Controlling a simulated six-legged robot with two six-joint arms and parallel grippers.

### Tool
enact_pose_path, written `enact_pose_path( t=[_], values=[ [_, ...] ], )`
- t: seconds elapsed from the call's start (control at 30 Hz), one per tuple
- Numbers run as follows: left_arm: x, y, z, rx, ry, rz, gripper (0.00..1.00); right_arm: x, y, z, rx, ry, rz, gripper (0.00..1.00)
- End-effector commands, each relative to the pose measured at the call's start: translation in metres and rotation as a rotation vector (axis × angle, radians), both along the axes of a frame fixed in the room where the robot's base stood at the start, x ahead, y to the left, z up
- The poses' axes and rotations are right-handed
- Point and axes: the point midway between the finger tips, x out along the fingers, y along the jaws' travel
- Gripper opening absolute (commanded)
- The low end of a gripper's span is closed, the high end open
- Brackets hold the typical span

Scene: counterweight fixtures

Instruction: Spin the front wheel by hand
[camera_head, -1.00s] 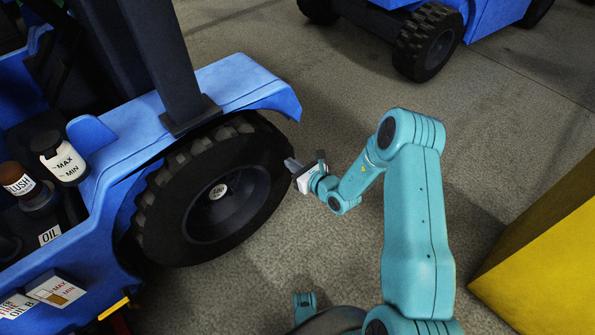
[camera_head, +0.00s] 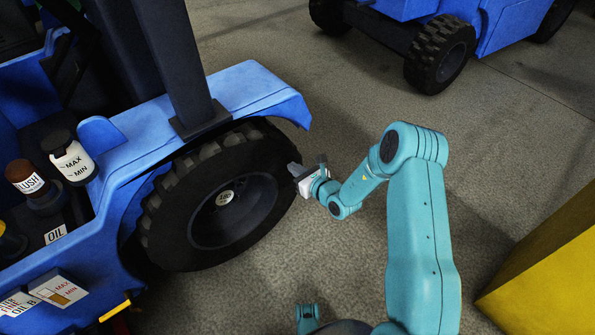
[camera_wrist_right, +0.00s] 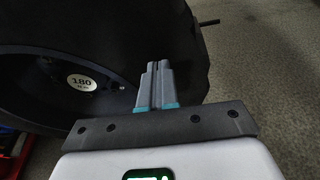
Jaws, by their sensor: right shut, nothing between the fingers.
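The front wheel (camera_head: 165,217) is a black, knobbly tyre with a dark rim and a round label at its hub, under the blue vehicle's fender. It also fills the upper left of the right wrist view (camera_wrist_right: 180,50), where the hub label reads 180. My right gripper (camera_head: 291,168) is at the tyre's right edge, its shut, empty fingers pointing at the tyre. In the right wrist view the shut fingers (camera_wrist_right: 155,68) overlap the tyre's side; I cannot tell whether they touch it.
The blue vehicle (camera_head: 245,88) fills the left, with a dark post (camera_head: 170,60) and labelled bottles (camera_head: 72,160). A second blue vehicle (camera_head: 500,25) stands at the top right. A yellow block (camera_head: 550,275) is at the lower right. Bare floor (camera_head: 290,60) lies between.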

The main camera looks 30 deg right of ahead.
Motion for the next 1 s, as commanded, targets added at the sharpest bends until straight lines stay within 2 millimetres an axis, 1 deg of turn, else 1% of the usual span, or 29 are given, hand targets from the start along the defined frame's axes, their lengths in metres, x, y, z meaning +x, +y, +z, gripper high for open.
enact_pose_path(
  t=[0.23,0.43,1.0],
  values=[
    [0.000,0.000,-0.003,0.000,0.000,0.000,0.41,0.008,0.001,0.000,0.001,-0.001,0.000,0.00],
    [0.000,0.000,-0.006,0.000,0.000,0.000,0.41,0.008,0.000,-0.005,0.000,-0.001,0.000,0.00],
    [0.000,0.000,-0.041,0.000,0.000,0.000,0.41,0.009,-0.005,-0.049,-0.001,0.000,0.007,0.00]
  ],
)
